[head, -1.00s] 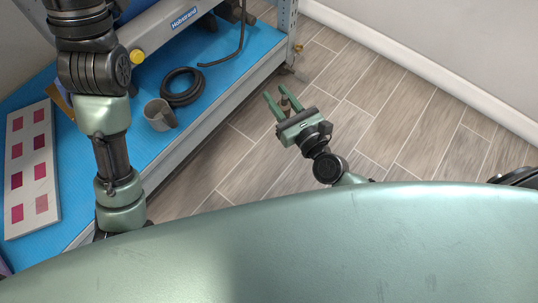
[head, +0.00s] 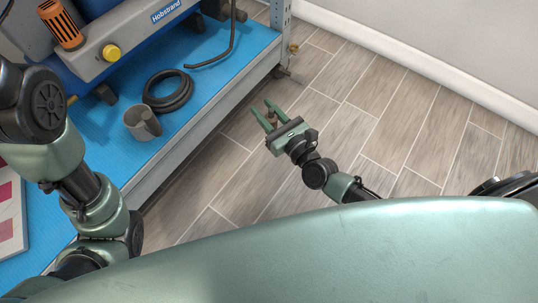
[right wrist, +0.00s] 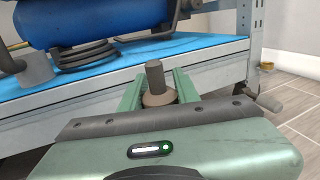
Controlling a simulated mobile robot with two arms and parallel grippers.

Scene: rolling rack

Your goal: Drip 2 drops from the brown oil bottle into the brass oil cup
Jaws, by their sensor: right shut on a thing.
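My right gripper (head: 260,106) is over the floor, just right of the rack's front edge, with its fingers pointing toward the rack. It is shut on the brown oil bottle (head: 272,113). In the right wrist view the bottle (right wrist: 158,96) shows its brown shoulder and dark, narrow top between the two green fingers, looking upright. My left gripper is out of view.
The rack post (head: 281,15) stands beside a caster. The wooden floor (head: 400,110) to the right is clear.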

